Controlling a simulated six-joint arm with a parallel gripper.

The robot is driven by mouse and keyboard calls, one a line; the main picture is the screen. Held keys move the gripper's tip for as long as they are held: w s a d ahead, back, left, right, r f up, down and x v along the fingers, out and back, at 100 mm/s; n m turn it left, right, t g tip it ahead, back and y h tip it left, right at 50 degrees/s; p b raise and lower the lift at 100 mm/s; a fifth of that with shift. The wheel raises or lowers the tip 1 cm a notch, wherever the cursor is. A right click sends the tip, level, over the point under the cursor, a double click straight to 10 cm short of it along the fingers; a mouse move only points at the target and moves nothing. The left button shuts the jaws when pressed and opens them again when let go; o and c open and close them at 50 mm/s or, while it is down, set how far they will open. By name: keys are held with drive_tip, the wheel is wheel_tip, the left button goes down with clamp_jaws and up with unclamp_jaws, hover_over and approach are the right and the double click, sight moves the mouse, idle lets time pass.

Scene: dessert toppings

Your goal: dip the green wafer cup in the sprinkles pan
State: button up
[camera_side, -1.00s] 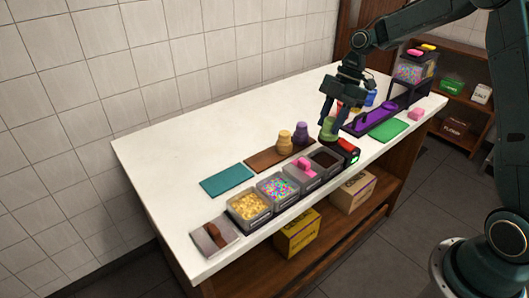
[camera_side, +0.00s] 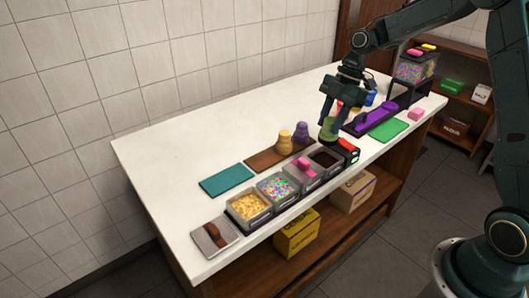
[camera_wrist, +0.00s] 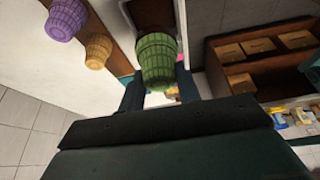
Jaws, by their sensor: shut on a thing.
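My gripper (camera_side: 328,120) is shut on the green wafer cup (camera_side: 328,128), which it holds near the far end of the row of pans. The cup also shows between the fingers in the wrist view (camera_wrist: 156,62). Its lower end looks dark in the side view; I cannot tell whether that is coating or shadow. The sprinkles pan (camera_side: 286,203) holds multicoloured sprinkles and stands in the row to the left of the gripper, well apart from the cup.
Nearby pans hold yellow bits (camera_side: 256,219), pink pieces with a pink scoop (camera_side: 305,169), and dark brown contents (camera_side: 325,160). Yellow (camera_side: 284,140) and purple (camera_side: 301,132) cups stand on a brown mat (camera_side: 262,160). A teal mat (camera_side: 227,180) lies behind the pans. The table's back left is clear.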

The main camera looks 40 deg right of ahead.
drive_tip(key=a+n+g, duration=0.2)
drive_tip(key=a+n, duration=0.4)
drive_tip(key=a, duration=1.2)
drive_tip(key=shift+f+h, duration=0.3)
drive_tip(key=shift+f, duration=0.15)
drive_tip(key=shift+f, duration=0.15)
drive_tip(key=shift+f, duration=2.55)
drive_tip(key=shift+f, duration=1.1)
drive_tip(key=shift+r, duration=0.7)
drive_tip(key=shift+r, duration=0.4)
